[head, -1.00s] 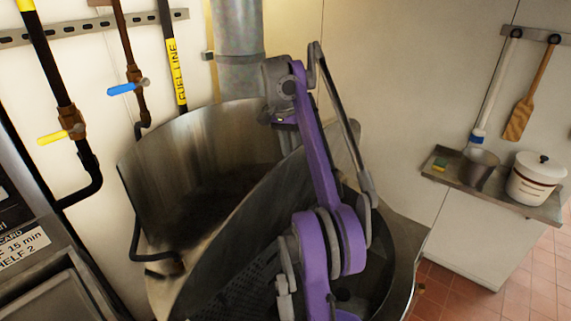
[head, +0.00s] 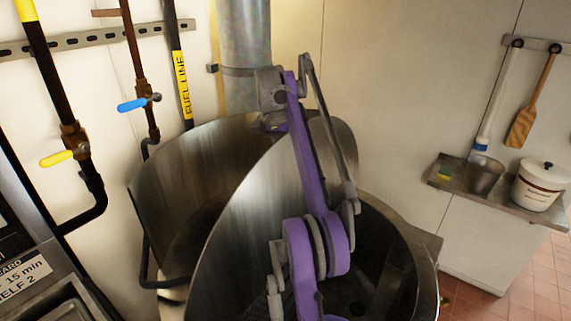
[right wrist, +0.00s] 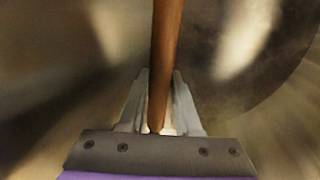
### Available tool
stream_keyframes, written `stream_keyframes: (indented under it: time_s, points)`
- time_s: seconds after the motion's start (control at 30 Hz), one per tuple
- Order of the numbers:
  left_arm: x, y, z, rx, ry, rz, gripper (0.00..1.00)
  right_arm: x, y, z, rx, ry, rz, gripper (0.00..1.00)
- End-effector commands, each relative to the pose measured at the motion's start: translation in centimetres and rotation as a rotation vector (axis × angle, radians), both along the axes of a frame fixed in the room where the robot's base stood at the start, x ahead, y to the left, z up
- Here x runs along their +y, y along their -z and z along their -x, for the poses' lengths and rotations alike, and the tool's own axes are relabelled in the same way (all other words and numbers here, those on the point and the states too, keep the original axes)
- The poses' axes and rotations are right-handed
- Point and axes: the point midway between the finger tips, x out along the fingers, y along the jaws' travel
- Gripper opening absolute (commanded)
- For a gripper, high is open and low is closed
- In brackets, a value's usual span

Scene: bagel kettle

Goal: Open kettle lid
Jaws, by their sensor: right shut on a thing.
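The kettle lid (head: 250,205) is a large metal disc standing steeply tilted across the steel kettle (head: 425,262), whose dark inside shows to the right of the lid. My purple right arm reaches over the kettle. Its wrist is at the lid's upper edge, and the fingers are mostly hidden behind the lid there. In the right wrist view my right gripper (right wrist: 160,82) is shut on a brown bar-shaped handle (right wrist: 166,35). A curved part of the lid (right wrist: 250,65) shows beside it. My left gripper is not in view.
A curved metal wall (head: 170,185) rises left of the lid, with a vertical pipe (head: 244,50) behind. Pipes with a blue valve handle (head: 132,105) and a yellow one (head: 56,159) line the left wall. A shelf (head: 505,198) at right holds a metal cup and white pot.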

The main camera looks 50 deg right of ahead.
Motion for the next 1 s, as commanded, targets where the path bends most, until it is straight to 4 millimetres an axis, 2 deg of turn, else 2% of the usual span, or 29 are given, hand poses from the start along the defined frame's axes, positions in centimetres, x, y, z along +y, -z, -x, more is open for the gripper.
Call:
stream_keyframes:
  time_s: [0.3,0.33,0.5,1.0]
  points:
    - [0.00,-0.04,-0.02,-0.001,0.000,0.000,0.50,-0.23,-0.08,0.08,0.000,0.001,0.006,0.00]
    - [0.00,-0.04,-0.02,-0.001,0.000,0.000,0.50,-0.24,-0.08,0.09,-0.001,0.002,0.006,0.34]
    - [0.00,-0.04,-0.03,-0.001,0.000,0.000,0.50,-0.18,-0.09,0.08,0.000,0.001,0.005,0.61]
    - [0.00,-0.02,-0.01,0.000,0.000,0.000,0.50,-0.07,-0.10,0.07,0.000,0.000,0.003,0.61]
